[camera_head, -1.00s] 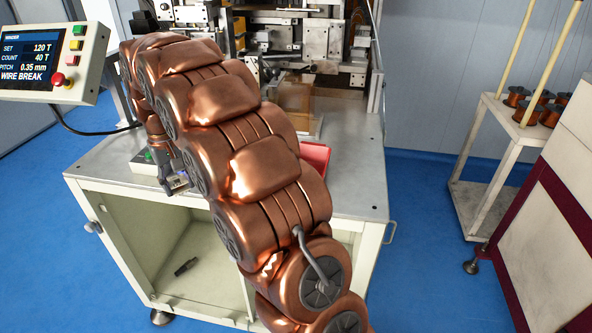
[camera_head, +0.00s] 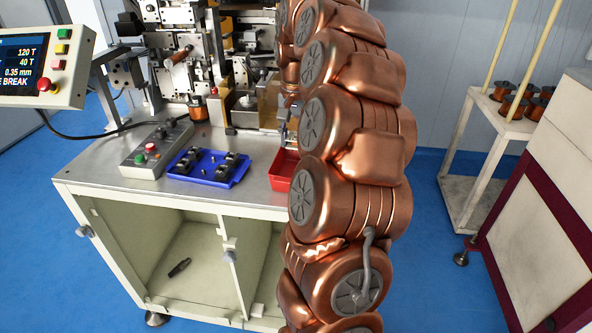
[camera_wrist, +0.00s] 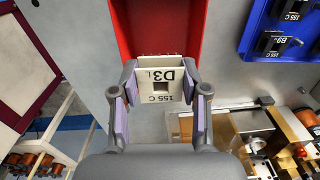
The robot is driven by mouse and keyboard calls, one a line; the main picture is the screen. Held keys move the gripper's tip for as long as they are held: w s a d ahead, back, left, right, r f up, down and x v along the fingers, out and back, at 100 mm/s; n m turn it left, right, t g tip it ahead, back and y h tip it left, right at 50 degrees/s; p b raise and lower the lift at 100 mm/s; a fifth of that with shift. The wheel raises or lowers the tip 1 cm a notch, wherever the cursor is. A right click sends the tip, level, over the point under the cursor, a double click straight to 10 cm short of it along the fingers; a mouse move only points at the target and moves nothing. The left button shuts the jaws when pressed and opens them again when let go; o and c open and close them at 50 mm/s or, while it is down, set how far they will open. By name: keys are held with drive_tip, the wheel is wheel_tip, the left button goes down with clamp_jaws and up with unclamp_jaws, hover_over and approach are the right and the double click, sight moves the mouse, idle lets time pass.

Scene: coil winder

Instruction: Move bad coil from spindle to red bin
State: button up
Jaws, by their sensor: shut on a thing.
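The bad coil (camera_wrist: 162,95) shows in the wrist view as a cream bobbin flange with a square hole, marked D3 and 155 C, with small pins along its far edge. My gripper (camera_wrist: 161,88) is shut on it, with purple pads at both sides. The coil's winding is hidden. The red bin (camera_wrist: 118,28) lies just past the coil in that view, its wall partly covered by the coil. In the head view the red bin (camera_head: 281,170) stands on the bench, partly behind my arm. My gripper (camera_head: 286,122) is above it there, mostly hidden, and the coil cannot be seen.
A blue tray (camera_head: 243,177) with several dark bobbins sits left of the bin. A button box (camera_head: 140,166) stands farther left. The winder machine (camera_head: 215,45) rises behind. Bare bench lies between tray and bin. The display panel (camera_head: 40,95) is at far left.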

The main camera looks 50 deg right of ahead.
wheel_tip(320, 180, down, 9)
drive_tip(key=shift+r+p, duration=0.1)
drive_tip(key=shift+p, duration=1)
drive_tip(key=shift+f, duration=0.2)
drive_tip(key=shift+f, duration=0.2)
drive_tip(key=o, duration=0.5)
drive_tip(key=shift+r, duration=0.1)
drive_tip(key=shift+o, duration=0.2)
wheel_tip(320, 180, up, 12)
drive_tip(key=b, duration=0.3)
drive_tip(key=shift+r, duration=0.15)
